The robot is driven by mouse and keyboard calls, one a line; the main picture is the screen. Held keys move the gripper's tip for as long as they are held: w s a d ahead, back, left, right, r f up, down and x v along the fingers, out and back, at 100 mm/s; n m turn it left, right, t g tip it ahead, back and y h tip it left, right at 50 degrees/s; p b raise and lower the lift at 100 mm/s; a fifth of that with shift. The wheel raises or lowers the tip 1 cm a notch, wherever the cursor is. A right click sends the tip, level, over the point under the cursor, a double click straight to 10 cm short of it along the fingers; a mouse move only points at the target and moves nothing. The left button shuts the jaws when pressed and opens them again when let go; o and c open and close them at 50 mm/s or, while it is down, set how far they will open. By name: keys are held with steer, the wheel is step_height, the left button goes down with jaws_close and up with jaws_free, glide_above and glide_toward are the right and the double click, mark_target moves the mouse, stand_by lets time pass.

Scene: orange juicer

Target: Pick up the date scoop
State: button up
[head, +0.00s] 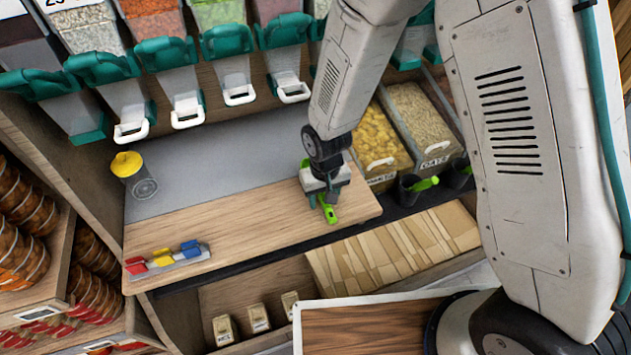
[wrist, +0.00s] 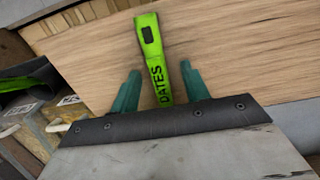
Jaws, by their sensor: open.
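The date scoop shows as a bright green handle (wrist: 155,60) marked "DATES" in the wrist view, lying over the wooden counter. Its end also shows in the head view (head: 329,213), just below my gripper. My gripper (wrist: 161,84) is open, with one teal finger on each side of the handle and a visible gap to each. The gripper also shows in the head view (head: 325,192), low at the counter's right part. The scoop's far end is hidden behind the gripper body.
The wooden counter (head: 230,230) is mostly clear to the left. A rack of coloured clips (head: 167,261) lies at its front left, and a yellow-lidded cup (head: 133,175) stands behind. Bins of dry food (head: 383,140) and dark holders with another green scoop (head: 424,184) are at the right.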

jaws_close()
steer(key=shift+r, duration=0.1)
